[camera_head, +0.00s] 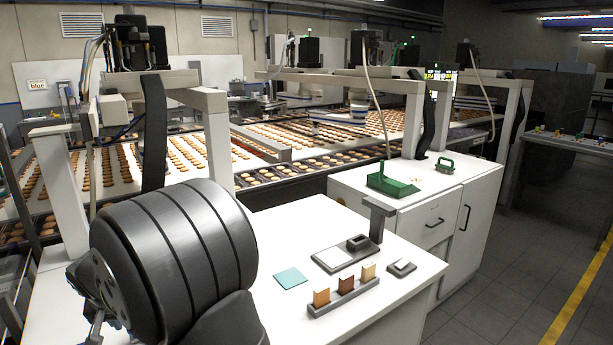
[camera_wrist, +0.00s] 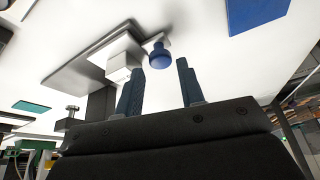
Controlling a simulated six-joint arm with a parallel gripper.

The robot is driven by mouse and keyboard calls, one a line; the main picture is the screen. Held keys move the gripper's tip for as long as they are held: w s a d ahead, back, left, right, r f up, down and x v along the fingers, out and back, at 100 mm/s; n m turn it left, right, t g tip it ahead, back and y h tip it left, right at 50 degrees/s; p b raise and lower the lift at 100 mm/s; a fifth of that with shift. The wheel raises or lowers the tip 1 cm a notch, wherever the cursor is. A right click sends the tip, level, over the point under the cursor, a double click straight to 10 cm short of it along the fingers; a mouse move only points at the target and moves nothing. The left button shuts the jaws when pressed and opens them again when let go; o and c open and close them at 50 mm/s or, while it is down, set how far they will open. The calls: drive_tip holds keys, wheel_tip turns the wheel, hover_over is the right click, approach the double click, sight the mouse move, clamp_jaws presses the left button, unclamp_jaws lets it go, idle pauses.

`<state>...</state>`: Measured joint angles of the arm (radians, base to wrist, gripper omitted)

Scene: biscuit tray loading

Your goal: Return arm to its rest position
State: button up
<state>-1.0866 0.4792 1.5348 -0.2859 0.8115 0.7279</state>
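My gripper (camera_wrist: 162,90) shows in the wrist view with its two dark blue fingers apart and nothing between the tips. A blue round knob (camera_wrist: 160,58) on a pale base appears just beyond the fingertips; I cannot tell the exact gap. A white block (camera_wrist: 121,66) and a grey plate (camera_wrist: 85,62) lie beside it, left of the fingers. In the head view a large dark part of my arm fills the lower left, and my fingers cannot be made out there.
The white worktop (camera_head: 280,315) holds a teal square (camera_head: 291,278), a grey device (camera_head: 333,258), a rack (camera_head: 345,298) with three coloured pieces and a small grey item (camera_head: 402,267). Green tools (camera_head: 390,183) stand on the cabinet behind. A biscuit conveyor (camera_head: 200,155) runs beyond.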

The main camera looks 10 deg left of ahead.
drive_tip(key=x, duration=0.3)
drive_tip(key=shift+w+f, duration=0.15)
drive_tip(key=shift+d, duration=0.1)
drive_tip(key=shift+r, duration=0.3)
drive_tip(key=v, duration=1.7)
drive_tip(key=shift+s, duration=0.25)
drive_tip(key=shift+f, duration=0.2)
